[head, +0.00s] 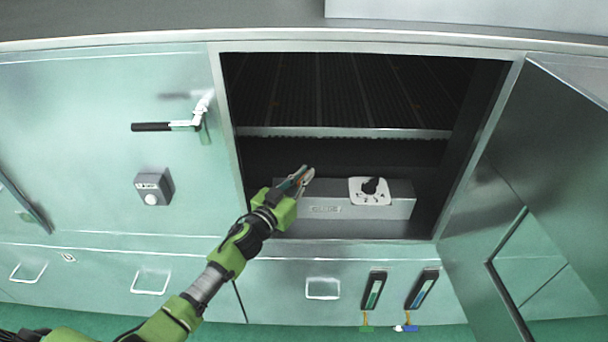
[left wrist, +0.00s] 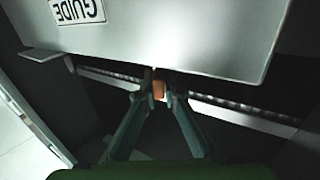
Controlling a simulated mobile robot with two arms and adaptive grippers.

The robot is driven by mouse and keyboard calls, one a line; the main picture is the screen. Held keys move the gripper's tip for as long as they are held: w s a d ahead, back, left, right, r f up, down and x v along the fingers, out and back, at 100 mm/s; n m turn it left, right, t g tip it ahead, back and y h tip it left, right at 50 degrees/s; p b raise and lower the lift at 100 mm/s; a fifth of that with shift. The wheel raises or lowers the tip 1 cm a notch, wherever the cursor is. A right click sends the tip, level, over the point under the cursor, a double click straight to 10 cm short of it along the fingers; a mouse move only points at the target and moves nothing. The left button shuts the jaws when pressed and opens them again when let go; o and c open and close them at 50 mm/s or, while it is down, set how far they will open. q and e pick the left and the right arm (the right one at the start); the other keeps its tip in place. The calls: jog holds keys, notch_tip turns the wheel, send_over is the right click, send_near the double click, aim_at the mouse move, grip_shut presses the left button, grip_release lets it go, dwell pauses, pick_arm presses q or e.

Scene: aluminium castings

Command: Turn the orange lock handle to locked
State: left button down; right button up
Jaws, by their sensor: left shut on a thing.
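The orange lock handle (left wrist: 158,88) shows as a small orange piece between the fingertips of my left gripper (left wrist: 160,88) in the left wrist view. The gripper is shut on it, just past the edge of a grey box (left wrist: 190,35) labelled "GUIDE". In the head view my left gripper (head: 304,172) reaches into the open cabinet, at the left end of the same box (head: 330,207). The handle cannot be made out clearly there, and its locked or unlocked position cannot be read. My right gripper is not in view.
A white dial plate with a black knob (head: 370,189) is on the box's right part. The cabinet door (head: 550,150) stands open at right. A black-handled latch (head: 165,126) and a grey switch box (head: 153,187) are on the left panel. Two devices (head: 374,290) hang below.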

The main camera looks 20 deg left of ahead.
pick_arm(q)
jog(key=c, duration=2.2)
grip_release()
jog(key=shift+o, duration=0.2)
jog(key=shift+s, duration=0.1)
jog(key=shift+s+a+f, duration=0.1)
jog(key=shift+s+a, duration=0.05)
jog(key=shift+s, duration=0.25)
jog(key=v, duration=1.1)
